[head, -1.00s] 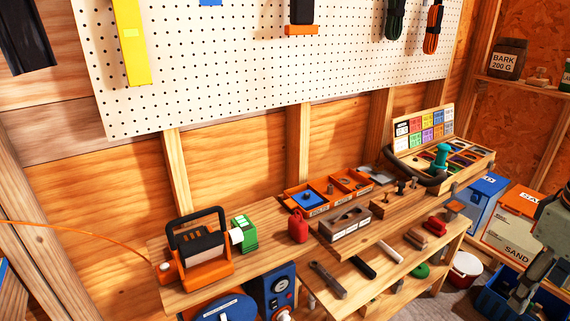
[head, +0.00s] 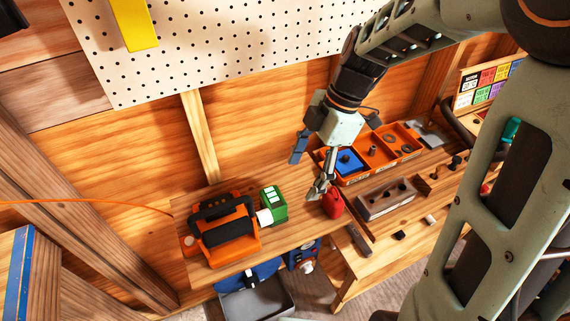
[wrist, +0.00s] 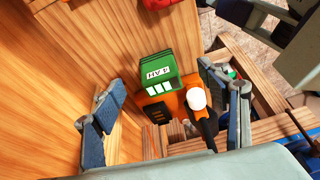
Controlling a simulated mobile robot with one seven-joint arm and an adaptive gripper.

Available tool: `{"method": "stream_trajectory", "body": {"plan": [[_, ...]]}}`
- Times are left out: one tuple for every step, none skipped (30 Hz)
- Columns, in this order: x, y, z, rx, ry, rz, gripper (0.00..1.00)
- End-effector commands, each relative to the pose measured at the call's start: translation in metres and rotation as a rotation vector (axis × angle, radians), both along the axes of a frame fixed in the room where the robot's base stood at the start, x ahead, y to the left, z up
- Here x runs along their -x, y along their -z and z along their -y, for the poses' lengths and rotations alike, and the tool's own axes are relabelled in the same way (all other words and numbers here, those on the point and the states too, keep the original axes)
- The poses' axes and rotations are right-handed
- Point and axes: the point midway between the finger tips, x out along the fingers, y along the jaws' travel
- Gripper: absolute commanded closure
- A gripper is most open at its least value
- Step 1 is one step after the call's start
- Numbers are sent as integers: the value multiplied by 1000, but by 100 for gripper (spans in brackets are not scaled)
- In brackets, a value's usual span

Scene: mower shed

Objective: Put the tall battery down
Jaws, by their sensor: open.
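A green battery (head: 273,204) with white marks on top stands on the bench, close beside the orange and black machine (head: 225,232). In the wrist view the battery (wrist: 160,74), with a white label reading "4 AH" upside down, lies ahead between the spread fingers and apart from them. My gripper (head: 308,172) is open and empty, above the bench to the right of the battery. Its two fingers also frame the wrist view (wrist: 161,82). The battery's underside is hidden.
A small red can (head: 333,204) stands near the gripper's lower finger. Orange trays (head: 380,152) and a grey block with holes (head: 385,200) lie to the right. The wooden wall is close behind. Bare bench (head: 298,222) shows between battery and can.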

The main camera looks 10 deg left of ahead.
Motion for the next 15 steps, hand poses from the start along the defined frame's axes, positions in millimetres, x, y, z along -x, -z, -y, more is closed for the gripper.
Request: {"method": "stream_trajectory", "body": {"plan": [[5, -2, -12, -19, -40, -5, 32], [8, -2, -18, -28, -57, -5, 32], [10, -2, -24, -38, -77, -6, 32], [12, -1, -28, -43, -87, -7, 32], [13, 2, -31, -47, -94, -7, 32], [15, 6, -34, -50, -99, -7, 32], [16, 10, -36, -50, -101, -9, 32], [17, 15, -38, -51, -102, -9, 32], [19, 22, -40, -51, -103, -11, 32], [20, 26, -41, -49, -103, -9, 32], [21, 31, -43, -50, -103, -10, 32], [22, 36, -45, -49, -101, -9, 32], [23, 40, -46, -49, -101, -9, 32], [23, 43, -47, -50, -101, -8, 32], [24, 46, -48, -49, -101, -6, 32]]}}
